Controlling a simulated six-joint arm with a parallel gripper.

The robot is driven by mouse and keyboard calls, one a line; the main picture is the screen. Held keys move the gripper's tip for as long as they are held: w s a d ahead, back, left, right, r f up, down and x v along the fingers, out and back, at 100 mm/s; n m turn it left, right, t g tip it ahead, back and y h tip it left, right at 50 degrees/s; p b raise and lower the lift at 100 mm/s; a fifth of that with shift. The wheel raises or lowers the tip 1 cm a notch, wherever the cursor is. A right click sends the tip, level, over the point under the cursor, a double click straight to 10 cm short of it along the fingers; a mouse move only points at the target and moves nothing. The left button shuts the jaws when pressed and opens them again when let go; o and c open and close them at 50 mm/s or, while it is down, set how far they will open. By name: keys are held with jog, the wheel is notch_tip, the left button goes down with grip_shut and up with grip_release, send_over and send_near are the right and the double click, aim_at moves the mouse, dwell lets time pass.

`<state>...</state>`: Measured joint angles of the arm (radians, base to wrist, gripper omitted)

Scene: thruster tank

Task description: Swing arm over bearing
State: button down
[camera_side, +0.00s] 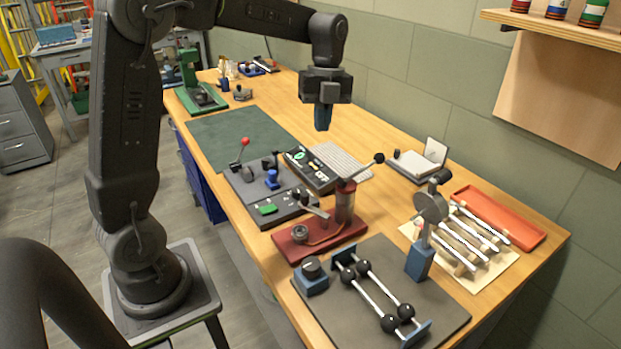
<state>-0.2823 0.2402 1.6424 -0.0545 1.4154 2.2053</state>
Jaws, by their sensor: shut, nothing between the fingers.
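My gripper (322,120) hangs in the air over the back half of the bench, pointing down. A short arm (313,211) reaches from the post to the left. A small round grey part (299,232), which looks like the bearing, sits at the base's left end.
A control panel (268,190) with a red-knobbed lever and a keyboard (341,160) lie behind the fixture. A grey mat (440,318) with ball-ended rods is in front. An upright gauge (420,262) and orange tray (497,217) stand right.

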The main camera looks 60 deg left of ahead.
aim_at(305, 194)
jog(key=w+a+f+m+g+h, duration=0.1)
jog(key=w+a+f+m+g, duration=0.1)
jog(key=w+a+f+m, duration=0.2)
jog(key=a+f+m, duration=0.1)
jog(key=m, duration=0.2)
jog(key=shift+w+a+f+m, duration=0.2)
jog(key=shift+w+m, duration=0.1)
jog(key=s+d+f, duration=0.1)
jog(key=f, duration=0.2)
jog(key=s+d+f, duration=0.1)
jog(key=s+f, duration=0.1)
jog(key=f, duration=0.1)
jog(key=s+d+f, duration=0.1)
jog(key=s+f, duration=0.1)
jog(key=f, duration=0.1)
jog(key=shift+s+d+f, duration=0.1)
jog(key=shift+s+d, duration=0.5)
jog(key=shift+s, duration=0.2)
jog(key=shift+s+n+h, duration=0.25)
jog(key=shift+n+h, duration=0.15)
jog(key=shift+n, duration=0.4)
jog(key=shift+s+n+t+h, duration=0.3)
jog(key=shift+s+n, duration=0.1)
jog(key=shift+n, duration=0.5)
